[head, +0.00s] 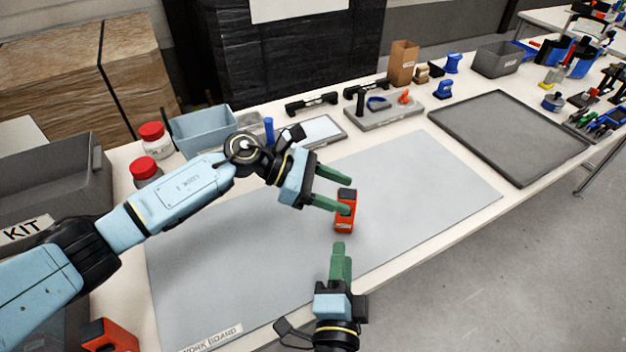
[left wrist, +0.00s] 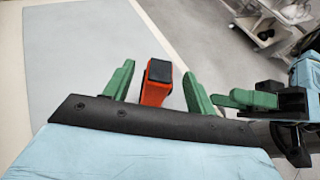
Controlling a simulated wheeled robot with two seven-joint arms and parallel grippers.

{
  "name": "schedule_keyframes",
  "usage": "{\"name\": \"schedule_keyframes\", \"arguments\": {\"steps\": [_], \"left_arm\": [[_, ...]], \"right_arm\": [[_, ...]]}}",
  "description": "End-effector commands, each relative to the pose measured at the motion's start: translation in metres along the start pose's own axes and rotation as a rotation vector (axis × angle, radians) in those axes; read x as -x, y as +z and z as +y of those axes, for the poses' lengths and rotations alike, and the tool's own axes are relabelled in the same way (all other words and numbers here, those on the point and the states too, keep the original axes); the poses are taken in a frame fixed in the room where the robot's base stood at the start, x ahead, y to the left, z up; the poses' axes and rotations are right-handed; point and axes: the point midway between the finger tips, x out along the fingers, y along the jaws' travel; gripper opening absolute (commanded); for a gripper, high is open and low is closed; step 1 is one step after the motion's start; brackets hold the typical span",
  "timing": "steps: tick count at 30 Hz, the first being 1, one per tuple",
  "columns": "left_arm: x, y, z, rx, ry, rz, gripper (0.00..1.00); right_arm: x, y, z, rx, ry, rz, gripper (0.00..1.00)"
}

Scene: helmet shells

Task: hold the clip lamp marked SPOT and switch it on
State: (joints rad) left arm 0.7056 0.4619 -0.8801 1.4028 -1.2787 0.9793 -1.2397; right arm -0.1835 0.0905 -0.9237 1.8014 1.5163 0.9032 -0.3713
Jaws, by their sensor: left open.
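A red-orange block-shaped device with a black top (head: 344,214), likely the clip lamp, stands on the grey work board. Its small pale label is too small to read. My left gripper (head: 349,194) is open at the device. In the left wrist view the device (left wrist: 156,85) stands between the two green fingers, with a gap on each side. My right gripper (head: 339,246) is in front of the device, apart from it, its green fingers pointing towards it. The fingers overlap in the head view, and it also shows in the left wrist view (left wrist: 245,99).
Another red-orange thing (head: 108,337) is at the lower left near the grey KIT bin (head: 60,190). Red-lidded jars (head: 146,168), a blue bin (head: 203,128) and a grey tray with small parts (head: 384,117) line the back. The right part of the work board (head: 430,180) is clear.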

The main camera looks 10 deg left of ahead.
Motion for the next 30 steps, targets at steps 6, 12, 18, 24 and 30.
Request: {"name": "schedule_keyframes", "arguments": {"steps": [6, 12, 18, 24, 30], "left_arm": [[-0.032, 0.001, 0.0, 0.001, 0.0, -0.001, 0.56], [-0.042, 0.0, 0.0, 0.0, 0.001, 0.0, 0.56], [-0.043, 0.0, 0.0, 0.0, 0.001, 0.0, 0.56], [-0.042, 0.0, 0.0, 0.0, 0.001, 0.0, 0.38], [-0.042, 0.0, 0.0, 0.0, 0.001, 0.0, 0.12]], "right_arm": [[0.0, 0.0, 0.0, 0.0, 0.0, 0.0, 0.36], [0.0, 0.0, 0.0, 0.0, 0.0, 0.0, 0.36], [0.0, 0.0, 0.0, 0.0, 0.0, 0.0, 0.36], [0.0, 0.0, 0.0, 0.0, 0.0, 0.0, 0.36], [0.0, 0.0, 0.0, 0.0, 0.0, 0.0, 0.36]]}}
